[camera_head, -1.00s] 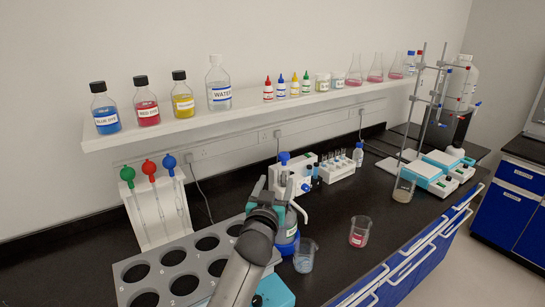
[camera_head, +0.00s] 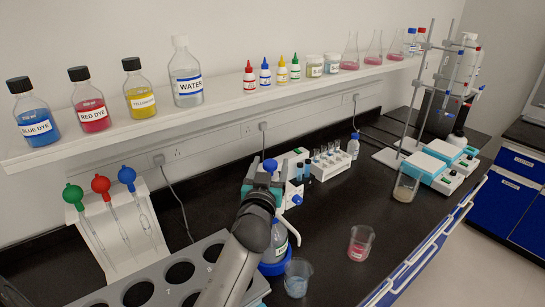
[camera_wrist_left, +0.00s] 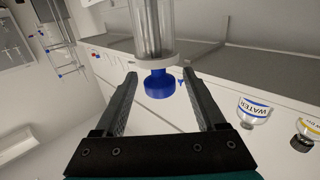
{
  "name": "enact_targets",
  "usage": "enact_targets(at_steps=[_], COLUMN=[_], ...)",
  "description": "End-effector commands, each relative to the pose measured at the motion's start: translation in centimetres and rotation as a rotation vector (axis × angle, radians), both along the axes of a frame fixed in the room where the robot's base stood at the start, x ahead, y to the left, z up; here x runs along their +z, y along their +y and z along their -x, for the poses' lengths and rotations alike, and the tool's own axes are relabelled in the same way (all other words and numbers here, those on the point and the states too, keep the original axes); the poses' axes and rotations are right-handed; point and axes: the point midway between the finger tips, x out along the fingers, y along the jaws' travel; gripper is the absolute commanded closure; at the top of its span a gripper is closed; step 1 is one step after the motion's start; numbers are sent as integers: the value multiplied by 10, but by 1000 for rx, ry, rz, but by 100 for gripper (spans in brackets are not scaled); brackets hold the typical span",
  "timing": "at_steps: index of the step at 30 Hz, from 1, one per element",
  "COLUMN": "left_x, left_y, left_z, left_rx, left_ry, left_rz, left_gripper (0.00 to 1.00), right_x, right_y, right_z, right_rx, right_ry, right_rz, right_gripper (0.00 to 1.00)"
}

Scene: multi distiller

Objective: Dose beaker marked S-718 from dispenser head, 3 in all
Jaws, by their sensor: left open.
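The dispenser is a bottle (camera_head: 278,240) with a clear body and a blue base, topped by a dispenser head with a blue knob (camera_head: 270,166). My left gripper (camera_head: 264,180) is at the head and partly hides it. In the left wrist view my left gripper (camera_wrist_left: 160,77) is open, with the blue knob (camera_wrist_left: 160,86) between its fingers and visible gaps at both sides. A beaker with bluish contents (camera_head: 297,279) stands just in front of the bottle. A beaker with red contents (camera_head: 360,243) stands to its right. I cannot read S-718 on any beaker. My right gripper is not in view.
A grey rack with round holes (camera_head: 157,272) fills the front left. A pipette stand (camera_head: 113,225) is behind it. A tube rack (camera_head: 330,166) stands behind the dispenser. Another beaker (camera_head: 405,188) is by the metal stand at right. Bottles line the shelf (camera_head: 215,112).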

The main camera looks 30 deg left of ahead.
Motion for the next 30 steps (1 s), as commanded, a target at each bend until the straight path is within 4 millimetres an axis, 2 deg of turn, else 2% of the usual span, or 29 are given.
enact_targets(at_steps=[11, 30], left_x=[0, 0], left_y=[-1, -1], left_z=[1, 1], left_rx=[1, 0], left_ry=[0, 0], left_rz=[0, 0], left_gripper=[28, 98], right_x=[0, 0], right_y=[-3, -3], right_z=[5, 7], right_rx=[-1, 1], right_ry=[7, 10], right_rz=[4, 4], right_gripper=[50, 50])
